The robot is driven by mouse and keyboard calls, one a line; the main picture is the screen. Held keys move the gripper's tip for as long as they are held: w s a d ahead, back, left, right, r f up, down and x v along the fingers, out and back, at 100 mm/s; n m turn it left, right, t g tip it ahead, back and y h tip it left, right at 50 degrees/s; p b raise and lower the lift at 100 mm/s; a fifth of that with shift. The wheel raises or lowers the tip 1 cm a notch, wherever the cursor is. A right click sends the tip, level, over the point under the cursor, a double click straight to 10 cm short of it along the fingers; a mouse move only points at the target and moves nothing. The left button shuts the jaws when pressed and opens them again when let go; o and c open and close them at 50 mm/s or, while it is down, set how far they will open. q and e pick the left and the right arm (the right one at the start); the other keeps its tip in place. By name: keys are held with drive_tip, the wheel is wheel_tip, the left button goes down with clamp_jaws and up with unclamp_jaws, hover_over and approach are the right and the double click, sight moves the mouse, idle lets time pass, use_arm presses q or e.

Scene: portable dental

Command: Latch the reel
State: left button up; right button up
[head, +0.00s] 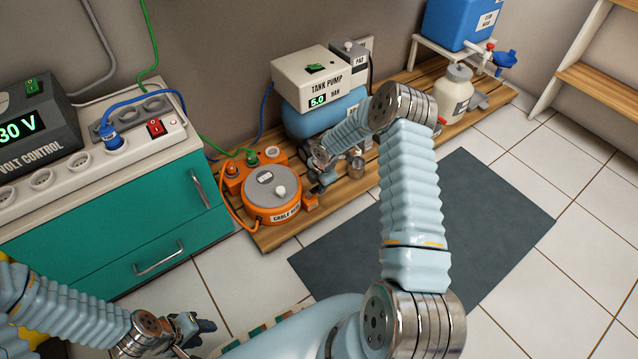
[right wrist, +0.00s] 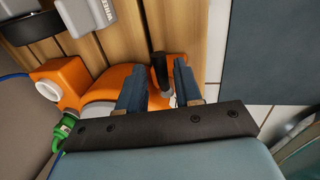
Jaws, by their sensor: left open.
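The orange cable reel (head: 272,195) sits on the wooden pallet, with a grey round top and a white knob. Its orange body also shows in the right wrist view (right wrist: 98,112), partly hidden by my gripper. A black upright handle (right wrist: 159,70), seemingly the reel's latch, stands on an orange base at the reel's side. My right gripper (right wrist: 158,80) is open, with its two fingers on either side of the black handle; contact cannot be told. In the head view my right gripper (head: 318,185) is just right of the reel. My left gripper (head: 203,326) is open and empty, low at the left.
The tank pump (head: 312,80) stands behind the reel on the pallet (head: 280,233). A white jug (head: 455,92) and blue tank (head: 460,22) are further right. A green cabinet (head: 120,225) with a power strip (head: 70,165) is at left. The dark floor mat (head: 480,215) is clear.

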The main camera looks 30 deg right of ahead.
drive_tip(key=shift+o, duration=0.3)
drive_tip(key=shift+r, duration=0.1)
drive_tip(key=shift+r, duration=0.35)
wheel_tip(320, 180, up, 13)
drive_tip(key=s+p, duration=0.2)
drive_tip(key=shift+s+f+p, duration=0.2)
drive_tip(key=shift+s+p, duration=0.15)
drive_tip(key=shift+d, duration=0.1)
drive_tip(key=s+a+f+m+y+p, duration=0.15)
drive_tip(key=s+a+m, duration=0.25)
drive_tip(key=a, duration=0.4)
drive_tip(key=s+a+m+y+p, duration=0.2)
drive_tip(key=s+a+m+p, duration=0.15)
drive_tip(key=a, duration=0.45)
drive_tip(key=s+a+m+p, duration=0.1)
drive_tip(key=s+a+m, duration=0.3)
drive_tip(key=s+m, duration=0.2)
drive_tip(key=s+a+m+g+p, duration=0.1)
drive_tip(key=s+a+m+p, duration=0.1)
drive_tip(key=s+a+m, duration=0.2)
drive_tip(key=s+m, duration=0.3)
drive_tip(key=s, duration=0.2)
drive_tip(key=shift+s+a+r, duration=0.25)
drive_tip(key=shift+s+a, duration=0.05)
drive_tip(key=shift+s, duration=0.05)
